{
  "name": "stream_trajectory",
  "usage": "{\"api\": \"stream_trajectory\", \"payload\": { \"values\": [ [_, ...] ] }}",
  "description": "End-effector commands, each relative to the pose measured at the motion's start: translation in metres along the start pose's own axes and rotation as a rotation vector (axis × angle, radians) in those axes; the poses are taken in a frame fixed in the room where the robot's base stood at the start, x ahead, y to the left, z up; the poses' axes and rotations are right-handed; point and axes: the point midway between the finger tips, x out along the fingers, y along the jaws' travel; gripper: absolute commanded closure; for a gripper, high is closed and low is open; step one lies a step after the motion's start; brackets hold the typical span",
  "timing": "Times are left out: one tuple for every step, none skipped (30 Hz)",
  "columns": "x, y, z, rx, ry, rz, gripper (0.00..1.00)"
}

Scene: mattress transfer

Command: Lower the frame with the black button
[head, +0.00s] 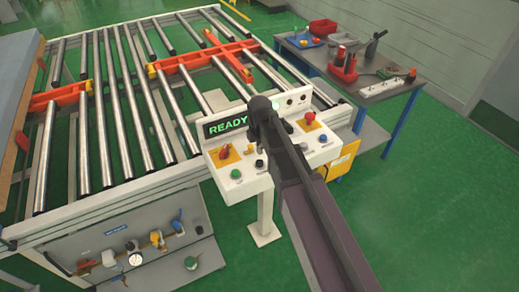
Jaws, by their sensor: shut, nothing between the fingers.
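The white control panel (233,187) stands on a post at the conveyor's front right corner, with a lit display (226,126) reading READY. A black button (259,163) sits on its left part, beside a green button (236,174). The orange frame (203,57) shows between the conveyor rollers.
A red knob (310,117) and a red switch (224,152) are also on the panel. A workbench (378,91) with tools and red bins stands behind at the right. A mattress-like slab (12,90) is at the left edge. Green floor is clear at the right.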

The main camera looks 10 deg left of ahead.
Motion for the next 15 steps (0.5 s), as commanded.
{"api": "stream_trajectory", "payload": {
  "values": [
    [-0.009, 0.000, 0.000, 0.000, 0.000, 0.000, 1.00],
    [-0.011, 0.000, 0.000, 0.000, 0.000, 0.000, 1.00],
    [-0.015, 0.000, 0.000, 0.000, 0.000, 0.000, 1.00],
    [-0.017, 0.000, 0.000, 0.000, 0.000, 0.000, 1.00],
    [-0.019, 0.000, 0.000, 0.000, 0.000, 0.000, 1.00],
    [-0.023, 0.000, 0.000, 0.000, 0.000, 0.000, 1.00],
    [-0.025, 0.000, 0.000, 0.000, 0.000, 0.000, 1.00],
    [-0.028, 0.000, 0.000, 0.000, 0.000, 0.000, 1.00],
    [-0.031, 0.000, 0.000, 0.000, 0.000, 0.000, 1.00],
    [-0.033, 0.000, 0.000, 0.000, 0.000, 0.000, 1.00],
    [-0.036, 0.000, 0.000, 0.000, 0.000, 0.000, 1.00],
    [-0.039, 0.000, 0.000, 0.001, 0.000, 0.000, 1.00],
    [-0.042, 0.000, 0.000, 0.001, 0.000, 0.000, 1.00],
    [-0.044, 0.000, 0.000, 0.001, 0.000, 0.000, 1.00],
    [-0.047, 0.000, 0.001, 0.001, 0.000, 0.000, 1.00]
  ]
}}
